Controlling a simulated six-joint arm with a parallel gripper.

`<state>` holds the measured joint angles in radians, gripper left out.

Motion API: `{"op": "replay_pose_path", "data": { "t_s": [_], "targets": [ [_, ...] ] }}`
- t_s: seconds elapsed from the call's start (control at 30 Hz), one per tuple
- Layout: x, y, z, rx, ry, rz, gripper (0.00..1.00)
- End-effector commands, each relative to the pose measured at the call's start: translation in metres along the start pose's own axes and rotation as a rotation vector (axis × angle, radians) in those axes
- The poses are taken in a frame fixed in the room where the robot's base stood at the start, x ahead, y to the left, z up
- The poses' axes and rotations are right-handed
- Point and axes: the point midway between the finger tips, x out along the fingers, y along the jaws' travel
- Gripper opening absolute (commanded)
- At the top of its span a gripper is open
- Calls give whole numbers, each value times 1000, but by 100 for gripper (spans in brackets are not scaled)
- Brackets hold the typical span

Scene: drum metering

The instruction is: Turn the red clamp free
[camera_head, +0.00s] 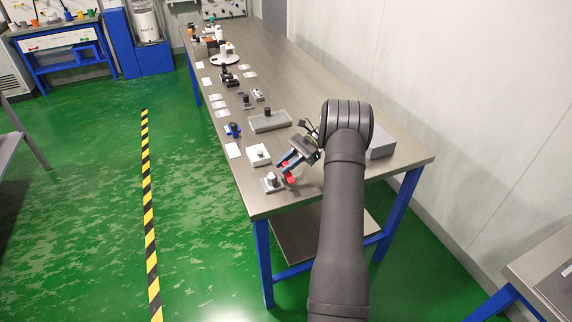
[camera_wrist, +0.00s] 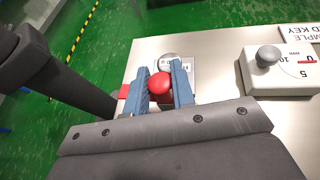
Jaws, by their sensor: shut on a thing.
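The red clamp has a round red knob (camera_wrist: 160,83) that sits between my gripper's two blue fingers in the wrist view. More red shows just left of the left finger (camera_wrist: 123,92). In the head view the red clamp (camera_head: 289,178) is near the table's front end, beside a small grey metal fixture (camera_head: 272,183). My gripper (camera_wrist: 160,74) is shut on the red clamp; in the head view my gripper (camera_head: 282,169) reaches it from the upper right. The fingers hide part of the clamp and its base plate (camera_wrist: 189,67).
A white box with a grey knob and dial (camera_wrist: 291,72) stands to the right in the wrist view; it also shows in the head view (camera_head: 258,156). A grey tray (camera_head: 270,122) lies farther back. The table's near edge is close to the clamp.

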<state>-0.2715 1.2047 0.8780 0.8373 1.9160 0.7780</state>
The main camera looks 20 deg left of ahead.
Motion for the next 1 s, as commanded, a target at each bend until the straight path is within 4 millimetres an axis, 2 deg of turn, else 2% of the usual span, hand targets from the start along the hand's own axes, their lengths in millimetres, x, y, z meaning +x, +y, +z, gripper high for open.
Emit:
{"op": "replay_pose_path", "data": {
  "t_s": [0.23,0.7,0.73,0.83,1.0],
  "targets": [
    [0,0,0,-26,-2,62,0],
    [0,0,1,-32,-2,74,0],
    [0,0,1,-32,-2,74,25],
    [1,0,1,-32,-2,74,44],
    [0,0,1,-31,-1,73,45]
  ]
}}
